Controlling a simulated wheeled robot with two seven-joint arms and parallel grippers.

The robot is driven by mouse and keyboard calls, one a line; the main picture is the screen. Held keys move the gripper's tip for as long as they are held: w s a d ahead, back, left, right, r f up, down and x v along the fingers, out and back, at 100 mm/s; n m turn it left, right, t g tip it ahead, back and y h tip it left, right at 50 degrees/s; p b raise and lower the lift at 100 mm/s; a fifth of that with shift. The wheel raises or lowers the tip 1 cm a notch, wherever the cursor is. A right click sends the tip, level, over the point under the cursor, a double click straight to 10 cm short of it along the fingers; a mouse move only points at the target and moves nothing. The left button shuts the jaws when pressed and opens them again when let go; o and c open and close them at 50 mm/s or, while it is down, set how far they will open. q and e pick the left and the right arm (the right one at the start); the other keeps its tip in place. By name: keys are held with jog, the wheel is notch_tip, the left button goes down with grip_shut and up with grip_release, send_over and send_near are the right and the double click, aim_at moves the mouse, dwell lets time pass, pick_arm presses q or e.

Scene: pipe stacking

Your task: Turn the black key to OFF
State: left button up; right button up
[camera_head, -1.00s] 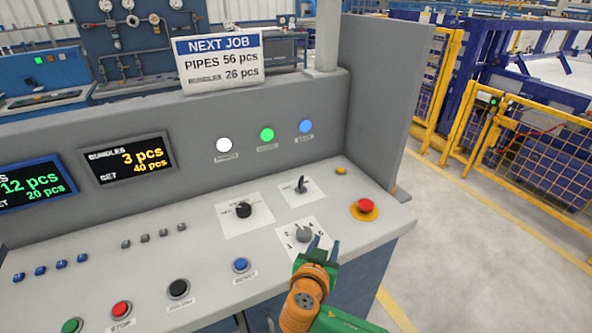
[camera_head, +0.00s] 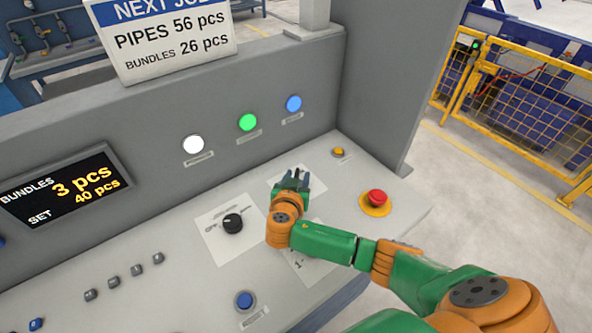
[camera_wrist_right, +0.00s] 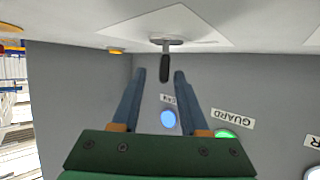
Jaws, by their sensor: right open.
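The black key (camera_wrist_right: 164,68) stands on a white plate (camera_wrist_right: 165,33) on the panel in the right wrist view, which shows the panel upside down. My right gripper (camera_wrist_right: 158,78) is open, and its two fingertips appear on either side of the key's free end. I cannot tell whether a finger touches it. In the head view my right gripper (camera_head: 293,176) is over the key's plate and hides most of the key. The plate's OFF marking is not readable. My left gripper is not in view.
A black rotary knob (camera_head: 232,223) is left of my gripper. A red emergency button (camera_head: 376,197) and a small yellow button (camera_head: 338,152) are to the right. The console's upright back wall (camera_head: 150,170) with white, green and blue lamps rises behind. My right forearm covers part of the lower selector plate.

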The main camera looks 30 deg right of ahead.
jog(key=shift+x, duration=1)
jog(key=shift+w+a+f, duration=0.15)
jog(key=shift+w+f, duration=0.05)
jog(key=shift+w, duration=0.1)
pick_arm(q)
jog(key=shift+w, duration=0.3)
pick_arm(e)
jog(key=shift+s+r, duration=0.1)
jog(key=shift+s, duration=0.1)
grip_shut()
